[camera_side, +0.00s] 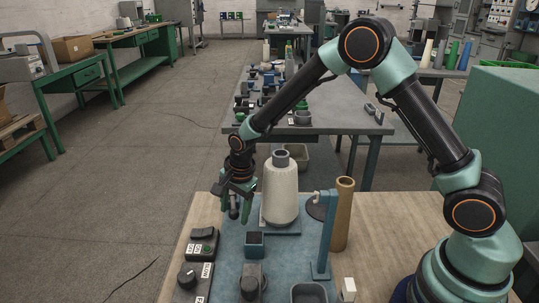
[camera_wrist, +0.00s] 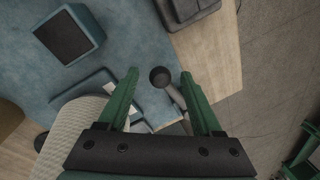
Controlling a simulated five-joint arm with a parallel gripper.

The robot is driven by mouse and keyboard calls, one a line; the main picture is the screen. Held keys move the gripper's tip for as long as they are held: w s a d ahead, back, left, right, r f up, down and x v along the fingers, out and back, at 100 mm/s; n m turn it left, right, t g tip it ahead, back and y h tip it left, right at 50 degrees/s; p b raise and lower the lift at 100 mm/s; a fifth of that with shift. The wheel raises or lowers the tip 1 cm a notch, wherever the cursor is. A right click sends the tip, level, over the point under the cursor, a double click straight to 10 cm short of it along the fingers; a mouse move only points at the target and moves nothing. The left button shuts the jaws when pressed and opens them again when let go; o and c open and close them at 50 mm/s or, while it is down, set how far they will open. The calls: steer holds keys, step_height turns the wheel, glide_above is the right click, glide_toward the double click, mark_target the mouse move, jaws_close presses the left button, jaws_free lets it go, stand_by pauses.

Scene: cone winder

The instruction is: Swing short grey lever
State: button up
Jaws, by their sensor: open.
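The short grey lever (camera_wrist: 175,93) shows in the wrist view as a stubby rod with a round dark knob (camera_wrist: 160,77). The knob lies between the tips of my green fingers, with a gap visible on both sides. My gripper (camera_wrist: 160,74) is open and holds nothing. In the side view my gripper (camera_side: 236,211) points down over the blue-grey plate (camera_side: 230,243), left of the cream yarn cone (camera_side: 279,192). There the fingers partly hide the lever, and I cannot tell whether they touch it.
The cone also stands close by in the wrist view (camera_wrist: 78,125). A dark square cup (camera_side: 255,244), a switch box (camera_side: 202,245) and a dial box (camera_side: 190,280) stand nearer the front. A teal post (camera_side: 326,238) and a tan tube (camera_side: 342,215) stand right of the cone.

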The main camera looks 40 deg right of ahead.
jaws_close()
steer(key=shift+d, duration=0.1)
stand_by(1.4)
